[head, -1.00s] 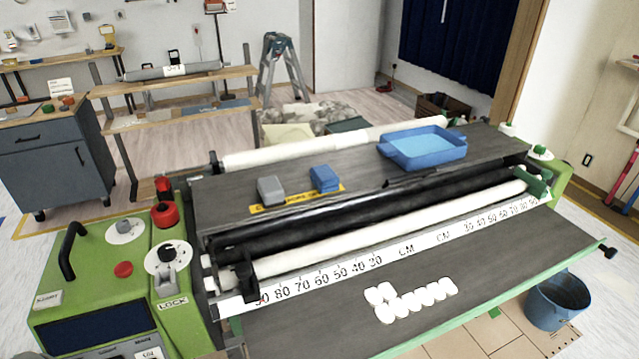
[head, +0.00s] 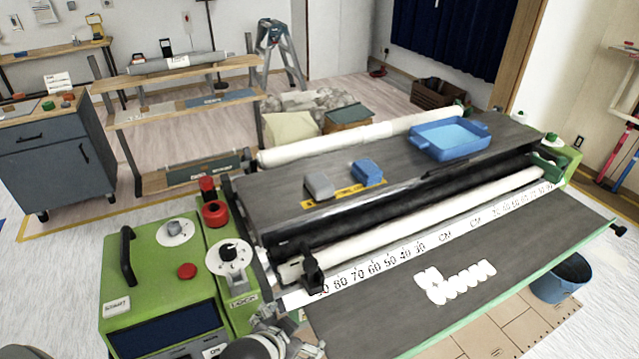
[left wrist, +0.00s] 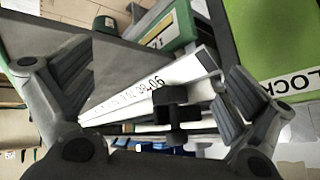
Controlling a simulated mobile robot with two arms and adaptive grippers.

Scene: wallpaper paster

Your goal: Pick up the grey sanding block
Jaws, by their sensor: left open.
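The grey sanding block (head: 318,186) sits on the dark top board of the green pasting machine, at the left of a yellow label strip. A similar blue block (head: 367,172) sits just right of it. My left arm shows at the bottom edge of the head view, in front of the machine's near left corner and well short of the grey block. In the left wrist view my left gripper (left wrist: 155,78) is open, its fingers wide apart with nothing held. The machine's white ruler (left wrist: 150,92) shows between and beyond them. I cannot clearly make out the grey block there. My right gripper is not in view.
A blue tray (head: 450,138) stands further right on the top board. A black knob bracket (head: 312,270) and red button (head: 215,213) stand up near the machine's left end. White rollers (head: 360,137) run along it. White pieces (head: 455,283) lie on the front board.

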